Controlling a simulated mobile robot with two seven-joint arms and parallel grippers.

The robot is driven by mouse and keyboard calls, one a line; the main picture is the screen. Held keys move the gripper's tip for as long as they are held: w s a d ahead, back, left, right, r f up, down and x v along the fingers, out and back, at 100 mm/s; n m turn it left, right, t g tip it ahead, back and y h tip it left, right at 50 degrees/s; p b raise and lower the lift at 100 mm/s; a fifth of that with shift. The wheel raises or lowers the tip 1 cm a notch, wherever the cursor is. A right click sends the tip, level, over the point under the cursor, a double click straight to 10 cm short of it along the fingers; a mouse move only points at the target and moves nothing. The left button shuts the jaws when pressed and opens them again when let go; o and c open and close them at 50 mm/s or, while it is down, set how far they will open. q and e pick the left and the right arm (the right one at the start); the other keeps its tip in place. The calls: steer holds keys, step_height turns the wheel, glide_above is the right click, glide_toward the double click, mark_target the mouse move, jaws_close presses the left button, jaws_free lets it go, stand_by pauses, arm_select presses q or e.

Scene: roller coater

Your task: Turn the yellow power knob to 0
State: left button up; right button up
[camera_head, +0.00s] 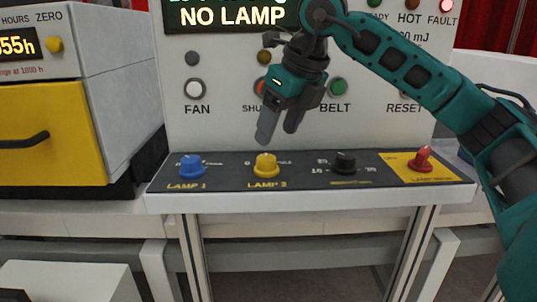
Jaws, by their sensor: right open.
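The yellow power knob (266,165) sits on the dark sloped strip of the control panel, above the label LAMP 2. A small 0 mark shows at its upper left; I cannot tell where its pointer stands. My right gripper (281,127) comes in from the upper right and hangs just above the yellow knob, fingers pointing down. It is open and empty, apart from the knob. It hides part of the SHUTTER label. My left gripper is not in view.
A blue knob (192,166) stands left of the yellow one, a black knob (344,162) and a red switch (421,160) to the right. FAN (194,89) and BELT (337,88) buttons are above. A yellow-fronted cabinet (45,140) stands at the left.

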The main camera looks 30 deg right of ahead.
mark_target(267, 157)
steer(key=x, duration=0.6)
steer(key=shift+w+a+f, duration=0.1)
steer(key=shift+w+f, duration=0.1)
steer(key=shift+f, duration=0.05)
steer(key=c, duration=1)
